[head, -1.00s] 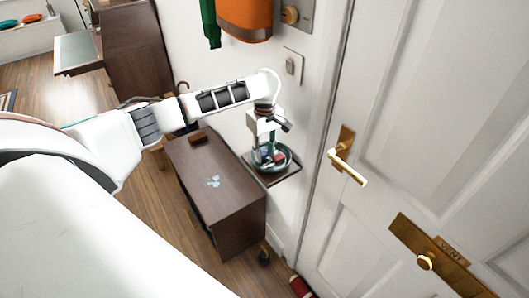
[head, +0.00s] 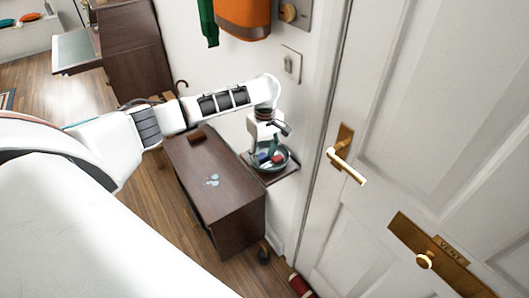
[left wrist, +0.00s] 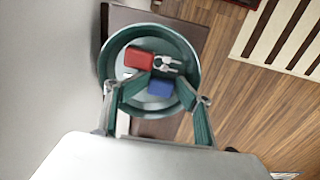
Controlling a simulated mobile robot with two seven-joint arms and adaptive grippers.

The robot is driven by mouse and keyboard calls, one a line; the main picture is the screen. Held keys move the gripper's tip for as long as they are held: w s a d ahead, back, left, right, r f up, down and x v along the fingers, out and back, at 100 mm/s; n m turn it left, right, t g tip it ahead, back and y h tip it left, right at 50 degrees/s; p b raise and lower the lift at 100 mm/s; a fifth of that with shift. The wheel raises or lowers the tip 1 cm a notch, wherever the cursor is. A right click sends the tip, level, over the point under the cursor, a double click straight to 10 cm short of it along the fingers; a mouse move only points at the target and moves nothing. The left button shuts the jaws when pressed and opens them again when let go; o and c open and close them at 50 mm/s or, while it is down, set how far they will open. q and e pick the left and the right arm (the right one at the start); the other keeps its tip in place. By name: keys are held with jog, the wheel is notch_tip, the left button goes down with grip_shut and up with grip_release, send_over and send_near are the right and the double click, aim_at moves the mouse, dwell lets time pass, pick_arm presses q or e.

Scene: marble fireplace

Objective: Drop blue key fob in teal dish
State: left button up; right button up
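The teal dish (head: 285,164) sits on a small dark wall shelf beside the door; its round rim also shows in the left wrist view (left wrist: 103,66). The blue key fob (left wrist: 160,88) appears inside the dish rim, between and just below my fingertips in the left wrist view. It shows as a small blue patch in the head view (head: 263,157). My left gripper (left wrist: 162,76) points down over the dish, its green-padded fingers apart and seemingly clear of the fob. My right gripper is in neither view.
A red fob (left wrist: 138,59) with silver keys (left wrist: 168,63) lies in the dish. A dark wooden cabinet (head: 228,195) stands left of the shelf. The white door with a brass handle (head: 346,166) is close on the right.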

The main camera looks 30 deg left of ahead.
aim_at(264, 156)
pick_arm(q)
jog(key=shift+s+a+r, duration=0.1)
jog(key=shift+a, duration=0.1)
jog(key=shift+r, duration=0.55)
notch_tip(264, 156, up, 12)
jog(key=shift+r, duration=0.2)
dwell(0.5)
